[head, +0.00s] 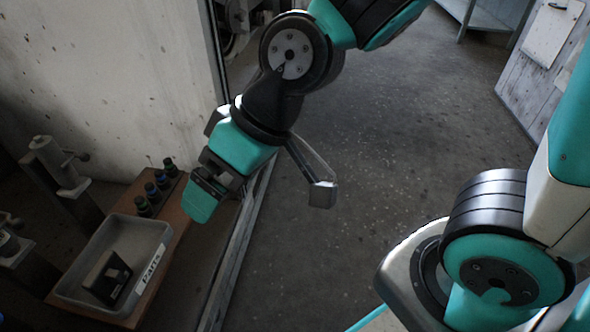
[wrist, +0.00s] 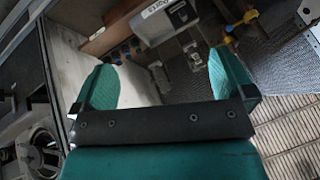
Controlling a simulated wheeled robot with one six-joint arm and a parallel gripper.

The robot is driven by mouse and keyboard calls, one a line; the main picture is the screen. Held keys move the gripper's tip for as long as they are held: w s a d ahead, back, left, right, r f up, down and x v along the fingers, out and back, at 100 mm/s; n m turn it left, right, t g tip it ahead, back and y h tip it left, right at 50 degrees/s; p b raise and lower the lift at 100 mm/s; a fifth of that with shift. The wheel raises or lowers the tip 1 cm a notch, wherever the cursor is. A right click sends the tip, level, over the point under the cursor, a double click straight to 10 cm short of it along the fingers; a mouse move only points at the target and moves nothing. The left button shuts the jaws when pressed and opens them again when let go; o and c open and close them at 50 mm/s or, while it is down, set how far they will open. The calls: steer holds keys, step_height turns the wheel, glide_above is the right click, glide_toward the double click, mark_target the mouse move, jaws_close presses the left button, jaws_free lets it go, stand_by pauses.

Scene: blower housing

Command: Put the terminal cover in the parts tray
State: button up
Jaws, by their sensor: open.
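The grey parts tray (head: 153,232), labelled "Parts", stands on a brown wooden board at the lower left. A small black piece with a pale face, which looks like the terminal cover (head: 107,277), lies inside it, tilted against the tray floor or wall. In the wrist view the tray (wrist: 146,27) is at the top, with the dark piece (wrist: 180,15) in it. My gripper (head: 203,196) is above and to the right of the tray, apart from it. In the wrist view its two teal fingers (wrist: 160,70) are spread, with nothing between them.
Several dark knobs with coloured caps (head: 153,188) stand on the board behind the tray. Metal posts (head: 62,170) stand to its left. A pale wall (head: 110,80) rises behind. A metal frame edge (head: 240,245) runs right of the board, and the floor beyond is clear.

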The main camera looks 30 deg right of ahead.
steer(key=s+d+r+g+h, duration=0.2)
steer(key=s+d+r, duration=0.1)
steer(key=s+d, duration=0.3)
steer(key=shift+s+d+r, duration=0.15)
steer(key=shift+s, duration=0.05)
